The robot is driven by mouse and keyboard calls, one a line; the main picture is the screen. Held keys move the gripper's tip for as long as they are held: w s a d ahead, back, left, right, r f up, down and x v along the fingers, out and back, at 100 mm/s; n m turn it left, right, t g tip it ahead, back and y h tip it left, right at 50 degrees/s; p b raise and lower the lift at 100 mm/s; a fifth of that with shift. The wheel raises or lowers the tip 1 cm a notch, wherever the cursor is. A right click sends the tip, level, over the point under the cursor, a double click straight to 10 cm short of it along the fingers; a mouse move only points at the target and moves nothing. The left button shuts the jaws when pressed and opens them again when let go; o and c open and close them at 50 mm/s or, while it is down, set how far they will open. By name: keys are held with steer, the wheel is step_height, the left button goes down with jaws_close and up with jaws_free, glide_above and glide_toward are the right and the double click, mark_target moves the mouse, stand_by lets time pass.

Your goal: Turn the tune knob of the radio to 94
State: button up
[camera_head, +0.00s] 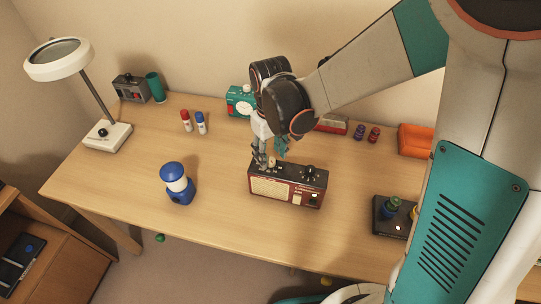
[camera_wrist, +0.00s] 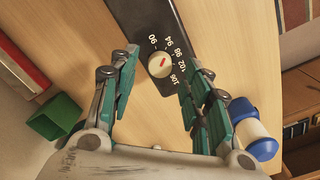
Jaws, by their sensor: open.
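The radio (camera_head: 287,188) is dark red with a cream grille and stands on the desk in the middle of the head view. In the wrist view its dark top (camera_wrist: 143,22) carries the pale round tune knob (camera_wrist: 160,65) with a short red mark. The numbers 90, 94, 98, 102 and 106 stand around the knob. The mark slants towards the upper right, roughly to the 94–98 side; I cannot tell its exact reading. My gripper (camera_head: 266,161) is open above the radio's left part, its fingers on either side of the knob, with no clear contact visible.
A dark box with knobs (camera_head: 390,222) is at the right, and a white lamp (camera_head: 107,135) at the left. Bare desk lies before the radio.

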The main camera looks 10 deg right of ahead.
mark_target(270, 160)
steer(key=shift+r, duration=2.6)
steer(key=shift+w+d+r, duration=0.1)
steer(key=shift+d+r, duration=0.1)
steer(key=shift+d, duration=0.05)
steer(key=d+r+m+p, duration=0.1)
steer(key=d+r+m, duration=0.1)
steer(key=d+r, duration=0.4)
steer(key=s+d+r+m+t, duration=0.2)
steer(key=s+d+t, duration=0.1)
steer(key=s, duration=0.3)
steer(key=s+d+r+m+t+b, duration=0.1)
steer(key=s+d+r+t, duration=0.1)
steer(key=s+d+t, duration=0.2)
steer(key=shift+s+d+r+m, duration=0.25)
steer(key=shift+s+d+m, duration=0.15)
steer(key=shift+s, duration=1.2)
